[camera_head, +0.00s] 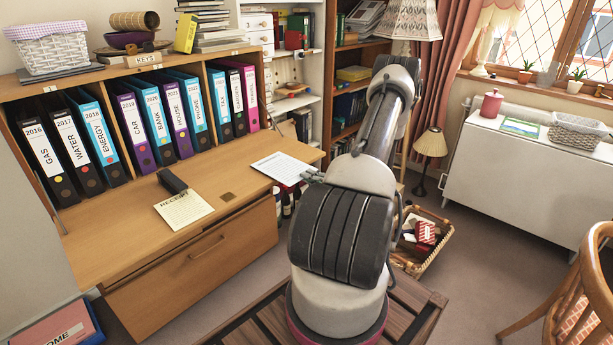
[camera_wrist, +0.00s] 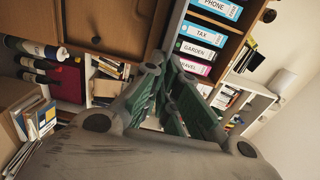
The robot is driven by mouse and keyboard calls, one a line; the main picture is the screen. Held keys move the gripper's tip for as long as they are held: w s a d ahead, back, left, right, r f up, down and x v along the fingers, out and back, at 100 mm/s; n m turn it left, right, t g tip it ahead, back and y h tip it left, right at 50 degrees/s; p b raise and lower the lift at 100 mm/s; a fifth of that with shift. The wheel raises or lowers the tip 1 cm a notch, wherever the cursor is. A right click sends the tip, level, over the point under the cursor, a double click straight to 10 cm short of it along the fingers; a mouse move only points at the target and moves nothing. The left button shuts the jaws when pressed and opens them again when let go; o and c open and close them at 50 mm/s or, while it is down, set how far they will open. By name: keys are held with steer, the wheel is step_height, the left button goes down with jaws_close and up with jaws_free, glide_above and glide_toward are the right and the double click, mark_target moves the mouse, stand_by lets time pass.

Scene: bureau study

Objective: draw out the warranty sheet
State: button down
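My gripper (camera_head: 312,177) is at the sheet's right-hand edge, beside the desk end. In the wrist view my gripper (camera_wrist: 163,68) shows its two green-padded fingers apart, with a gap between them. I see no sheet clearly in that gap. Whether the fingertips touch the sheet cannot be told. A cream receipt (camera_head: 184,209) lies separately further left on the desk.
The wooden desk (camera_head: 110,235) also bears a black object (camera_head: 172,182) near the receipt. Labelled binders (camera_head: 142,128) stand in compartments along its back. A bookshelf (camera_head: 352,95) stands behind my arm. A wicker basket (camera_head: 432,250) sits on the floor to the right.

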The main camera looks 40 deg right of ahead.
steer(key=shift+s+d, duration=0.1)
steer(key=shift+s, duration=1.3)
